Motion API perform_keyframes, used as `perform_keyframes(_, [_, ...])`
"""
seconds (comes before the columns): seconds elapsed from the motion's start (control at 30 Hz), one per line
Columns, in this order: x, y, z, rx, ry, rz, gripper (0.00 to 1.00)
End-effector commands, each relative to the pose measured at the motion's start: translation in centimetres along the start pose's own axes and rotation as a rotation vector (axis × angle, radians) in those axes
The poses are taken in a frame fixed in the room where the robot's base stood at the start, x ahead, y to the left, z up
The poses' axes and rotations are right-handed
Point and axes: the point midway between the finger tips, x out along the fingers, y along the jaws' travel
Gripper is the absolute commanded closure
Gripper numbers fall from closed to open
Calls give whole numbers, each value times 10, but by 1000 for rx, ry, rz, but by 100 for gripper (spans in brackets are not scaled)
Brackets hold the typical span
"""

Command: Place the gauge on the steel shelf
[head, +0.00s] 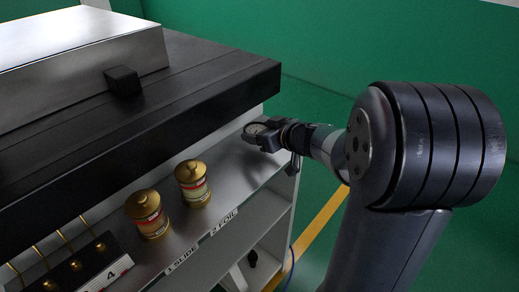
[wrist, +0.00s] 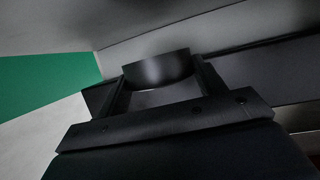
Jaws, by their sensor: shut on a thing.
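The gauge (head: 256,129) is a small round thing with a pale face and dark rim, at the right end of the steel shelf in the head view. My gripper (head: 270,136) is shut on it, reaching in from the right under the black top. In the wrist view the gauge (wrist: 157,70) shows as a dark rounded body between the two fingers of my gripper (wrist: 155,85). The steel shelf (head: 235,168) is a grey metal surface with front labels "1 SLIDE" and "2 FOIL". I cannot tell whether the gauge touches the shelf.
Two brass canisters with labels, one (head: 148,214) and another (head: 193,184), stand on the shelf to the left. A black rack (head: 75,266) with brass knobs is at lower left. The black top (head: 200,90) overhangs the shelf. Bare shelf lies between the right canister and my gripper.

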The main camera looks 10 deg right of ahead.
Motion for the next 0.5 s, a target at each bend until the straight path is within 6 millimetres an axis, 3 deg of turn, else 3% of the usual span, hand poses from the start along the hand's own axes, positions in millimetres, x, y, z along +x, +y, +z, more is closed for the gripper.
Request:
perform_keyframes(0.23, [16, 0, 40, 2, -2, -2, 61])
perform_keyframes(0.5, [18, 0, 43, -1, 1, 0, 61])
